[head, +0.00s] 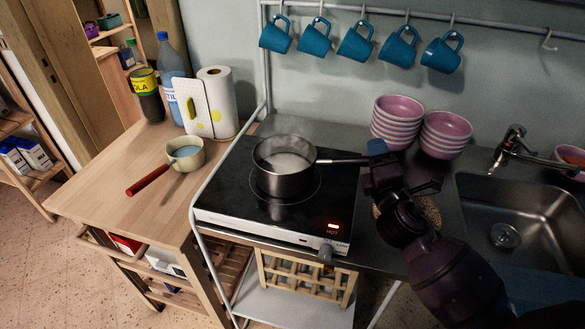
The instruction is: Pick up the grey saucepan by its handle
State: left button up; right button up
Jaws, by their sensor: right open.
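The grey saucepan (284,178) stands upright on the black hotplate (235,212), with pale contents inside. My left gripper is not in view.
A red light glows on the hotplate's front. A cream pan (187,155) with a red handle sits on the wooden table (105,190). Pink bowls (397,120) stand behind my right gripper; a sink (530,215) lies right. Blue mugs (356,42) hang above.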

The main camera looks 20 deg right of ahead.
jog(key=shift+w+d, duration=0.1)
jog(key=shift+w, duration=0.25)
grip_shut()
jog(key=shift+r, duration=0.1)
